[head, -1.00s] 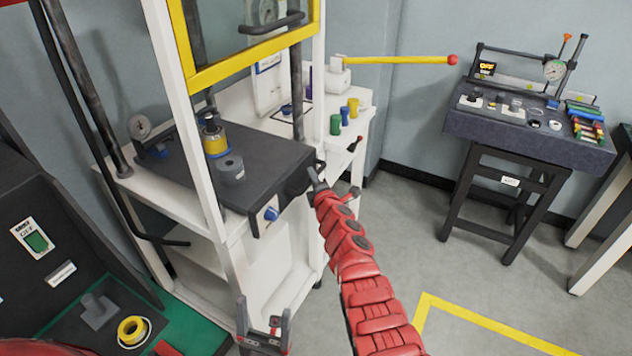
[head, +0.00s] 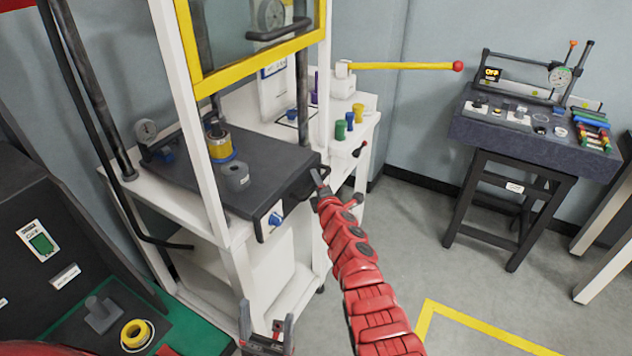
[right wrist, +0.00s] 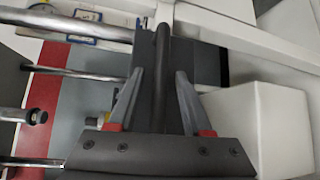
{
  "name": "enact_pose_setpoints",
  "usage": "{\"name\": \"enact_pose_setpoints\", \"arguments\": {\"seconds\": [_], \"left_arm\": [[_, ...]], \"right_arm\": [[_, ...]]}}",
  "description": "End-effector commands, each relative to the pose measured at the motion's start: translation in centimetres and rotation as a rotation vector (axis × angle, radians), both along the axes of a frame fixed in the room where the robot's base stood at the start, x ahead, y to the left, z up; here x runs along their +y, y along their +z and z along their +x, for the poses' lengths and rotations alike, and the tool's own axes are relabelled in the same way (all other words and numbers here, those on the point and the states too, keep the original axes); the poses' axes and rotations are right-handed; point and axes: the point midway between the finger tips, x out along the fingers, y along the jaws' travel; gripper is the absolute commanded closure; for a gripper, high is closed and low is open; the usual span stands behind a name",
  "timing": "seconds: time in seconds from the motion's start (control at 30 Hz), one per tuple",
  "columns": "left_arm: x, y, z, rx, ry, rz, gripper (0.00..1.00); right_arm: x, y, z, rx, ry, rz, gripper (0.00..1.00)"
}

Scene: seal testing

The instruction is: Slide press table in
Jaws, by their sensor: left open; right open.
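The press table (head: 262,190) is a dark grey slab in the white press frame, and its front part sticks out past the front posts. My right gripper (head: 320,180) is at the dark handle on the table's front right. In the right wrist view its open fingers (right wrist: 157,95) stand either side of a dark bar (right wrist: 164,65); contact cannot be told. My left gripper (head: 266,318) is open and empty, low in front of the press.
A yellow-framed guard (head: 255,62) hangs raised above the table. A yellow lever (head: 400,66) with a red ball extends right from the press. A dark bench (head: 530,145) with gauges stands at the right. The grey floor (head: 430,240) between is clear.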

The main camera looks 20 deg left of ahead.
Motion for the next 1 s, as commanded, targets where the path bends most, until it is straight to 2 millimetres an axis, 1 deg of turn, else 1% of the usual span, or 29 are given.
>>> {"name": "enact_pose_setpoints", "arguments": {"seconds": [0.03,0.37,0.7,0.93,1.0], "left_arm": [[0.0,0.8,0.0,0.0,0.0,0.0,0.22],[0.0,4.8,0.0,0.0,0.0,0.0,0.22],[0.0,8.1,0.0,0.0,0.0,0.0,0.22],[0.0,9.8,0.0,0.0,0.0,0.0,0.22],[0.0,10.4,0.0,0.0,0.0,0.0,0.22]], "right_arm": [[-0.1,0.3,-0.2,0.001,0.0,-0.002,0.5],[-1.3,0.9,-2.4,0.002,0.002,-0.005,0.5],[-2.7,1.2,-4.9,0.001,0.002,-0.005,0.5],[-3.8,1.3,-6.8,0.003,0.0,-0.005,0.5],[-4.1,1.6,-7.3,0.0,0.002,-0.004,0.5]]}}
